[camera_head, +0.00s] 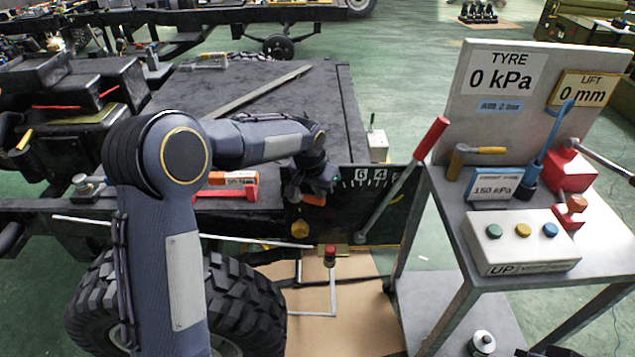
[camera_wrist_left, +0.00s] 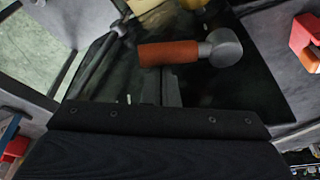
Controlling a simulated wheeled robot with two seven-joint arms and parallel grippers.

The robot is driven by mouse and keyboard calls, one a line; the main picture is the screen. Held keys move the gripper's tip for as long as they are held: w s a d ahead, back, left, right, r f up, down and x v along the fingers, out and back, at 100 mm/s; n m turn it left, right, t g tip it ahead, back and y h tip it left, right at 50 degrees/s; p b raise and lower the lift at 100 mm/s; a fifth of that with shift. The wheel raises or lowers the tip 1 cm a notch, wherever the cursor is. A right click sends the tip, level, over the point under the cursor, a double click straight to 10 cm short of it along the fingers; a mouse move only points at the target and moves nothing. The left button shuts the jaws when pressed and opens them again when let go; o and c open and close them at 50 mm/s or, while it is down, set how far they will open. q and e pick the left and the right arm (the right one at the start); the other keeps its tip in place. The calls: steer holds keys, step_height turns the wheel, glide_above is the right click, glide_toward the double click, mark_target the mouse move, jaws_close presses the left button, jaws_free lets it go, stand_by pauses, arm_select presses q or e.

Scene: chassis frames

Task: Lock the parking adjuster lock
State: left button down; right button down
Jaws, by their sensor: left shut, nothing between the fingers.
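A black plate (camera_head: 385,205) with a white number scale stands at the frame's right edge. A long lever with a red grip (camera_head: 431,138) leans up and right in front of it. A small orange handle (camera_head: 313,198) sits low by the plate's left part. In the left wrist view, an orange handle (camera_wrist_left: 168,53) with a round grey end (camera_wrist_left: 222,48) lies across the black plate; it seems to be the adjuster lock, but I cannot be sure. My left gripper (camera_head: 322,185) is shut and empty, close by this handle; contact cannot be told.
A grey cart (camera_head: 605,255) at the right carries a tyre and lift panel (camera_head: 500,110), a white button box (camera_head: 520,243) and red-topped controls. A big tyre (camera_head: 240,310) is below my left arm. A red-knobbed stand (camera_head: 330,255) stands near cardboard (camera_head: 350,320) on the floor.

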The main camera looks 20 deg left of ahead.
mark_target(311, 199)
arm_select(q)
steer(key=shift+s+f+m, duration=0.1)
steer(key=shift+s+m, duration=0.15)
steer(key=shift+m, duration=0.25)
stand_by(0.4)
steer(key=shift+s+a+m+h, duration=0.1)
steer(key=shift+s+m+h, duration=0.35)
steer(key=shift+m, duration=0.25)
steer(key=s+m, duration=0.1)
steer(key=m, duration=0.1)
steer(key=s+a+m+g+h+p, duration=0.1)
steer(key=m, duration=0.1)
steer(key=shift+s, duration=0.15)
steer(key=s+a+m, duration=0.1)
steer(key=m, duration=0.1)
steer(key=s+a+m+g+p, duration=0.1)
steer(key=m, duration=0.1)
steer(key=shift+m+h, duration=0.25)
steer(key=shift+m, duration=0.05)
steer(key=shift+s+a, duration=0.1)
steer(key=shift+a, duration=0.05)
